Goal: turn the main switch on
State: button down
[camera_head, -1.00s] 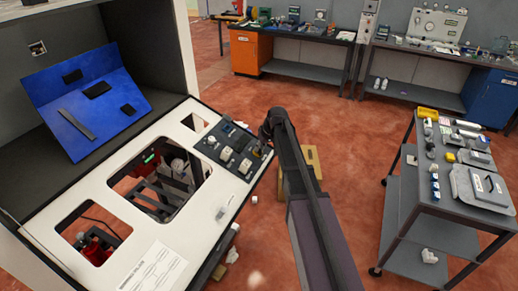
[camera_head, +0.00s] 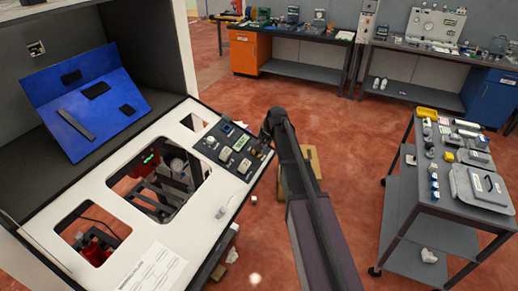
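A dark control panel (camera_head: 213,147) with several small switches and labelled blocks is set into the right end of a white worktop (camera_head: 115,202). The main switch is too small to tell apart from the other controls on it. My arm (camera_head: 305,190) reaches up from the bottom of the view, and its far end is just right of the panel's edge.
A blue board (camera_head: 85,110) stands in the dark recess behind the worktop. Openings in the worktop show red and grey mechanisms below. A grey cart (camera_head: 430,195) with parts stands right. Workbenches (camera_head: 300,33) line the back. Red floor is open between.

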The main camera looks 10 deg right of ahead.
jog(key=shift+m, duration=0.5)
jog(key=c, duration=0.7)
grip_release()
jog(key=shift+n, duration=0.3)
